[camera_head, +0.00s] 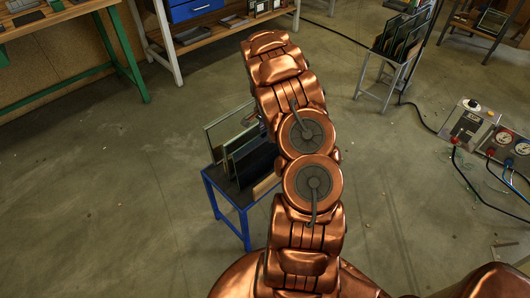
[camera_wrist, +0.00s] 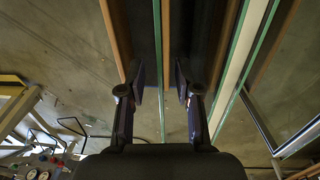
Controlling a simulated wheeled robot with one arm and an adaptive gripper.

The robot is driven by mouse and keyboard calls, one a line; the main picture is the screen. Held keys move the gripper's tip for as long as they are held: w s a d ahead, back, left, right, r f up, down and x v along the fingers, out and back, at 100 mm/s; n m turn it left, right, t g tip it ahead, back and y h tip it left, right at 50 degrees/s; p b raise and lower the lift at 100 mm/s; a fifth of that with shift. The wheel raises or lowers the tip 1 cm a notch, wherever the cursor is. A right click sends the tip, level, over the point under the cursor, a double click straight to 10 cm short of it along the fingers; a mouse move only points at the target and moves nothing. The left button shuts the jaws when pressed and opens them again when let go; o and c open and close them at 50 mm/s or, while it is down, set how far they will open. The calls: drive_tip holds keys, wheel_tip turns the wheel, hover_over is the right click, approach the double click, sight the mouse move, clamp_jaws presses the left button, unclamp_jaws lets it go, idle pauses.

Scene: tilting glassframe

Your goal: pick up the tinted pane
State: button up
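A dark pane, which looks like the tinted pane (camera_head: 255,163), stands on edge among other panes on a small blue stand (camera_head: 226,198) in the head view. My arm covers its right part. In the wrist view my gripper (camera_wrist: 161,84) is open, with one finger on each side of a thin green-edged pane (camera_wrist: 161,40) seen edge-on. Dark surfaces lie on both sides of this edge. Clear gaps show between it and both fingers. I cannot tell for sure that this edge is the tinted pane's. In the head view my gripper is hidden behind my arm.
A paler pane (camera_head: 228,130) stands at the left of the stand. In the wrist view, wooden strips run close outside both fingers, and a thick green-edged pane (camera_wrist: 244,50) stands to the right. A rack of panes (camera_head: 400,45) and instrument boxes (camera_head: 468,120) are farther right. Floor at left is clear.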

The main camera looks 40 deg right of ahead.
sight(265, 153)
drive_tip(key=shift+s+f, duration=0.1)
drive_tip(key=shift+f, duration=1.3)
drive_tip(key=shift+c, duration=0.4)
clamp_jaws()
